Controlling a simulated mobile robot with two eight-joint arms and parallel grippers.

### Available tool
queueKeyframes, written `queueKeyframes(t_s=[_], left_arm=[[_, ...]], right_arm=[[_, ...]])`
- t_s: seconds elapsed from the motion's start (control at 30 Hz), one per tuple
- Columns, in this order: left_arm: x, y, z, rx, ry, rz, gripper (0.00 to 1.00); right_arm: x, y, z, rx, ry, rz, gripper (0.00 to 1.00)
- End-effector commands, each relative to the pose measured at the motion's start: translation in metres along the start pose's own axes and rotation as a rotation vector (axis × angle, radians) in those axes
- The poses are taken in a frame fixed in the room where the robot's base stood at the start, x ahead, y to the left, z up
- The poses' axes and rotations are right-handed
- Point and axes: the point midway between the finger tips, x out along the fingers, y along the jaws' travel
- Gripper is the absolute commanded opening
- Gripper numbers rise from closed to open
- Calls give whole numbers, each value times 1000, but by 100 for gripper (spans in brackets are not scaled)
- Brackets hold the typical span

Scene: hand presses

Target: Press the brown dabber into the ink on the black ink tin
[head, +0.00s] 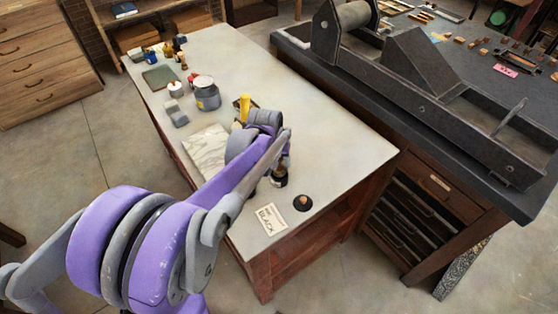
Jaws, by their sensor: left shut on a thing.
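My left arm, purple and grey, reaches in from the lower left over the pale table. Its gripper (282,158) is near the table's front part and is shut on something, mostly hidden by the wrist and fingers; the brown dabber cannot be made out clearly. Just below the fingers stands a small dark tin (280,180) with a pale and reddish band, seemingly the black ink tin. Its top is hidden, so I cannot tell whether the held thing touches the ink. My right gripper is not in view.
A black disc with a brown knob (303,202) and a card reading BLACK (271,218) lie near the front edge. A marbled sheet (206,150), a grey pot (207,97) and a yellow-handled thing (244,107) stand farther back. The table's right side is clear.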

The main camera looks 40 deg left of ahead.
Motion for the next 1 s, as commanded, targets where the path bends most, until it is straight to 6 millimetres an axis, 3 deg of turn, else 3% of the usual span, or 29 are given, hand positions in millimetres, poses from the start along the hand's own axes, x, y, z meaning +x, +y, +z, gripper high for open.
queueKeyframes(t_s=[0.27,1.0], left_arm=[[-4,0,0,1,-3,0,0],[-61,7,-19,0,0,0,0]], right_arm=[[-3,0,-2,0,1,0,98],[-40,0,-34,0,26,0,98]])
